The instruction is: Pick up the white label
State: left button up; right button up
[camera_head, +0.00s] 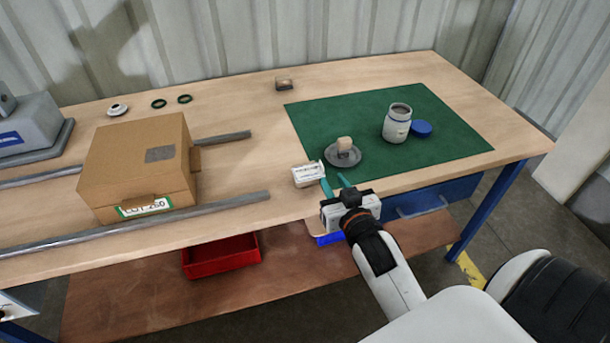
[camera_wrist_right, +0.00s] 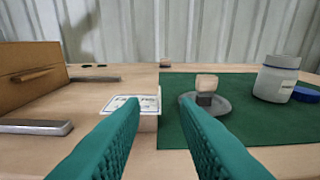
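The white label (camera_head: 308,174) with dark print lies on a small pale block or stack near the table's front edge, just left of the green mat. In the right wrist view the label (camera_wrist_right: 130,104) lies ahead, partly hidden by the left finger. My right gripper (camera_head: 331,173) is open, its two teal fingers apart with nothing seen between them. It is at the table's front edge, just right of the label. In the wrist view its fingertips (camera_wrist_right: 159,103) point across the table. Whether a finger touches the label I cannot tell. My left gripper is not in view.
A grey dish (camera_head: 343,157) with a small block, a jar (camera_head: 397,124) and a blue lid (camera_head: 421,128) are on the green mat (camera_head: 440,155). A cardboard box (camera_head: 135,165) stands left between metal rails (camera_head: 225,205). A red bin (camera_head: 221,256) is below.

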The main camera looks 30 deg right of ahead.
aim_at(319, 164)
jog(key=x, duration=1)
jog(key=shift+w+f+p, duration=0.15)
jog(key=shift+f+p, duration=0.05)
jog(key=shift+p, duration=0.1)
grip_shut()
